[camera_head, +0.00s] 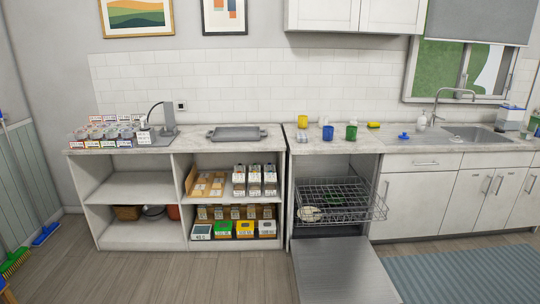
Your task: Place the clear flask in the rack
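An open dishwasher stands under the counter, with its wire rack (372,205) pulled out above the lowered door (340,272). A pale round dish (309,214) sits at the rack's left, and something dark green (334,199) is near its middle. I cannot clearly pick out a clear flask in the head view. A small, indistinct object (302,136) is on the counter by the cups, too small to identify. Neither of my grippers is in view.
Yellow (302,121), blue (328,132) and green (351,132) cups stand on the counter above the dishwasher. A grey tray (236,133) lies left of them. The sink (474,134) is at right. Shelves (140,188) stand at left.

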